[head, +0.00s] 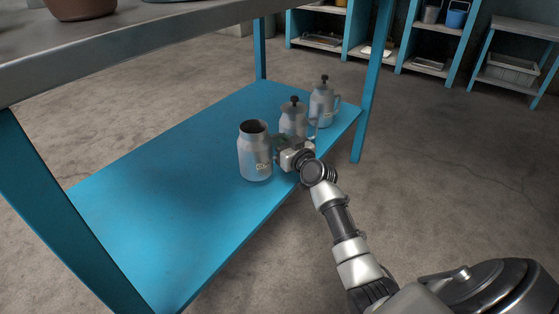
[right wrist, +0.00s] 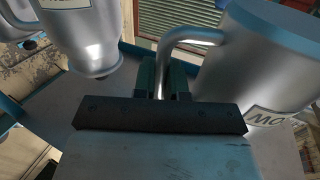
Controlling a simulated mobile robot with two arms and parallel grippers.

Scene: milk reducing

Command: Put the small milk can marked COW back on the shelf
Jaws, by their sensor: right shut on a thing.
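The small grey metal can marked COW (head: 255,155) has an open top and is upright over the front part of the blue lower shelf (head: 150,195). I cannot tell whether its base touches the shelf. My right gripper (head: 288,152) is at its right side. In the right wrist view the can (right wrist: 265,65) is at the right with its label upside down and partly cut off. The right gripper's fingers (right wrist: 165,80) are shut on its handle (right wrist: 185,35). My left gripper is not in view.
Two lidded cans with black knobs, a middle one (head: 292,118) and a far one (head: 322,105), stand close behind on the same shelf. The shelf's left part is bare. A blue leg (head: 373,85) rises at the far corner, and the grey upper top (head: 120,45) overhangs.

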